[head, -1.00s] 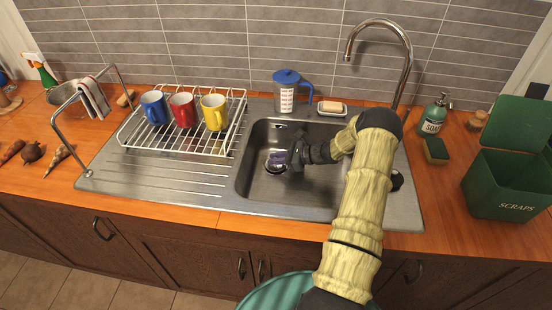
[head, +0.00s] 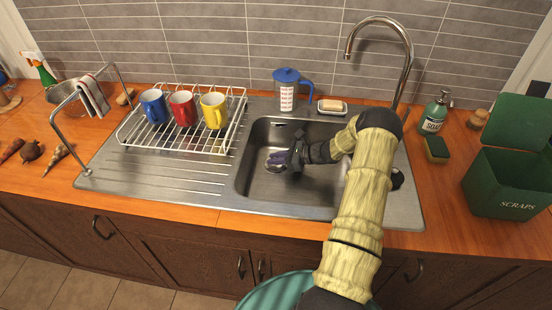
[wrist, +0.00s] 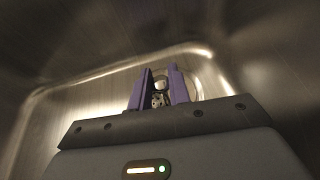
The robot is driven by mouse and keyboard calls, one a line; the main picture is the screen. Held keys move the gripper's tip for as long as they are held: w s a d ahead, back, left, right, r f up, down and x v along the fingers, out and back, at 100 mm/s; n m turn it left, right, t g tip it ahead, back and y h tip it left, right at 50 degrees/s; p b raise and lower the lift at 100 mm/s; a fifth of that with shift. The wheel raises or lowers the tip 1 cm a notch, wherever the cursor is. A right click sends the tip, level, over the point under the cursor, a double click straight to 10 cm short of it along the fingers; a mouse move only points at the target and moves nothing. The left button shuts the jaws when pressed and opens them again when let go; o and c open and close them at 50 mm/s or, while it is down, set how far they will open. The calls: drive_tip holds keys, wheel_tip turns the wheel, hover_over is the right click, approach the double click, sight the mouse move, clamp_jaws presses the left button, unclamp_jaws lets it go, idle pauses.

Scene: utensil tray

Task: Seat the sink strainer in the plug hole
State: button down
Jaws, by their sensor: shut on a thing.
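My gripper (head: 279,159) reaches down into the steel sink basin (head: 258,187), its purple fingers near the basin's left part. In the wrist view the fingers (wrist: 159,86) are shut on a small shiny metal piece (wrist: 158,99), which I take for the sink strainer's knob. Most of the strainer is hidden by the fingers and hand. A pale round rim (head: 270,167) shows beside and below the fingertips in the head view, at the plug hole's place. I cannot tell whether it is the strainer's or the hole's, or whether the strainer is seated.
The basin walls surround my gripper, and the tall tap (head: 407,60) rises behind my arm. A dish rack (head: 222,147) with blue, red and yellow mugs stands left of the basin. A jug (head: 287,92) and soap dish (head: 331,107) stand behind it. The basin floor is otherwise clear.

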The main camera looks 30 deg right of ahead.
drive_tip(key=shift+f, duration=0.2)
drive_tip(key=c, duration=1.2)
unclamp_jaws()
drive_tip(key=shift+c, duration=0.2)
drive_tip(key=shift+s+d, duration=0.1)
drive_tip(key=shift+r+p, duration=1.65)
drive_tip(key=shift+r, duration=0.95)
